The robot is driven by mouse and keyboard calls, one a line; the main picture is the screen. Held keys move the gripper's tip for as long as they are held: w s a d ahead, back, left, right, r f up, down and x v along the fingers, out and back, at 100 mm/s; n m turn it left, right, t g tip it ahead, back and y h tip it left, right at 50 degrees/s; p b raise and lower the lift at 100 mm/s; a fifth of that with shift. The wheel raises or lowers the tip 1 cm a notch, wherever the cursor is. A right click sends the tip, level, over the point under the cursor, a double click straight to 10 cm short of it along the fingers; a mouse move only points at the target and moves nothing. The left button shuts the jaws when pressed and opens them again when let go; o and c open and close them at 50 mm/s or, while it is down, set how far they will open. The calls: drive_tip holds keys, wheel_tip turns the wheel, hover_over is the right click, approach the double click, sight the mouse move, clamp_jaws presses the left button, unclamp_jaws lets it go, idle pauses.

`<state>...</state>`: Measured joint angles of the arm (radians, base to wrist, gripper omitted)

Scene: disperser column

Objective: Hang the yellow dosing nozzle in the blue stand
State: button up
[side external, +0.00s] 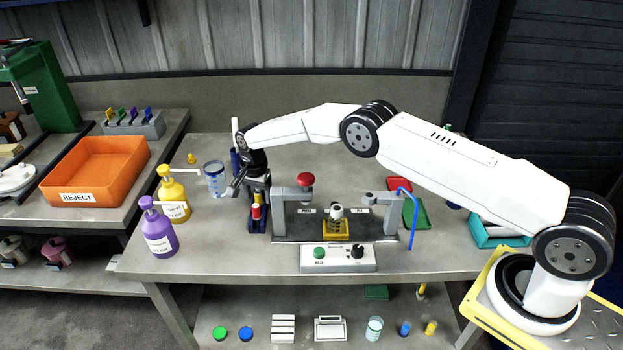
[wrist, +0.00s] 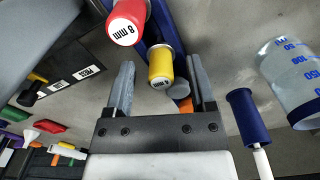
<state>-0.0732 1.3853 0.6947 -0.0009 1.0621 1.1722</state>
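The blue stand (side external: 259,224) is upright on the bench below my gripper. It also shows in the wrist view (wrist: 154,30). The yellow dosing nozzle (wrist: 160,68) is at the stand, between my fingers, with a visible gap on each side. It shows small in the side external view (side external: 256,198). I cannot tell how its hidden lower part is seated. A red nozzle marked 8 mm (wrist: 126,22) is beside it at the stand. My gripper (wrist: 160,80) is open around the yellow nozzle; its fingers also show in the side external view (side external: 246,188).
A clear beaker (side external: 215,178) and a blue-handled tool (wrist: 242,108) are close to my gripper. Yellow (side external: 173,195) and purple (side external: 158,232) pump bottles stand left. A press fixture with a red knob (side external: 305,180) is right of the stand. An orange reject bin (side external: 95,170) is further left.

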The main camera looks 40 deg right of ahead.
drive_tip(key=o, duration=0.4)
drive_tip(key=shift+r, duration=0.2)
drive_tip(key=shift+r, duration=3.35)
